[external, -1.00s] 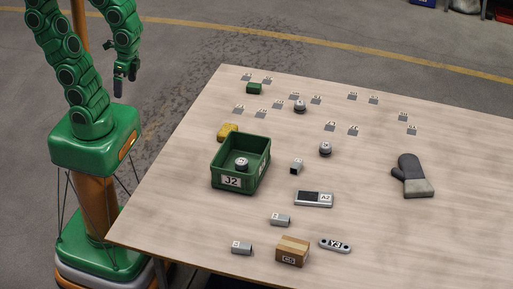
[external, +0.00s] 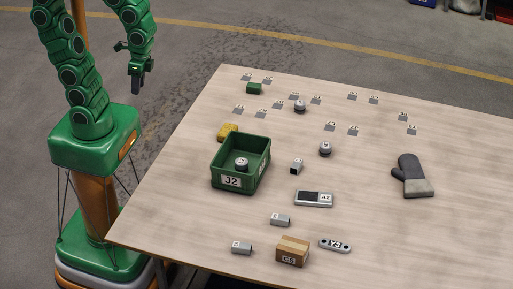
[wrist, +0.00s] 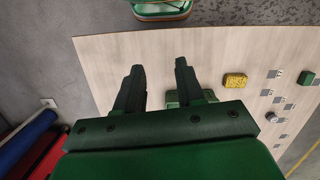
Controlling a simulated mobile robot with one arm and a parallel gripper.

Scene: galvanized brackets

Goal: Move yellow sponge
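The yellow sponge (external: 228,131) lies on the table against or just beyond the back left corner of the green J2 bin (external: 254,176); I cannot tell if they touch. In the wrist view the sponge (wrist: 235,80) is in plain sight, right of the fingers. My gripper (external: 139,86) hangs in the air left of the table, well away from the sponge. In the wrist view its two fingers (wrist: 159,66) are apart with nothing between them. A green thing behind the right finger is mostly hidden.
A small green block (external: 254,89) lies near the table's back left corner. The left table strip is clear.

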